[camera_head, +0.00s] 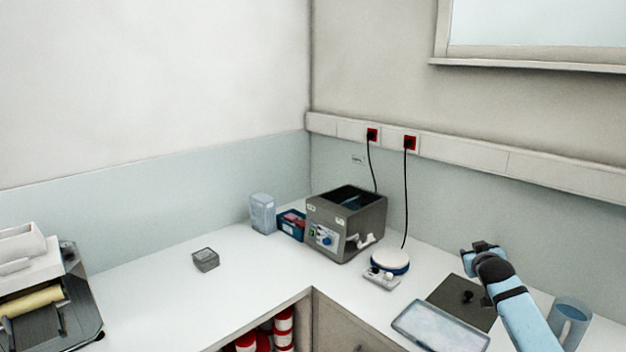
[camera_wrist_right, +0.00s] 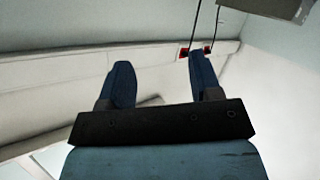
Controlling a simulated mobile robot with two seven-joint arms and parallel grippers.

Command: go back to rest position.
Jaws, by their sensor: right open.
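My right arm comes in from the right in the head view, and its gripper (camera_head: 480,248) is over the right part of the worktop, near the back wall. In the right wrist view my right gripper (camera_wrist_right: 160,64) has its two blue fingers apart with nothing between them. Beyond the fingers are the wall, the red sockets and the cords. My left gripper is not in the head view.
A dark plate (camera_head: 458,297) and a pale tray (camera_head: 440,327) lie close to the right arm. A blue beaker (camera_head: 570,322) stands right of it. A white round device (camera_head: 390,261) and a grey mill-like box (camera_head: 347,222) stand further left. The left-middle worktop is mostly clear.

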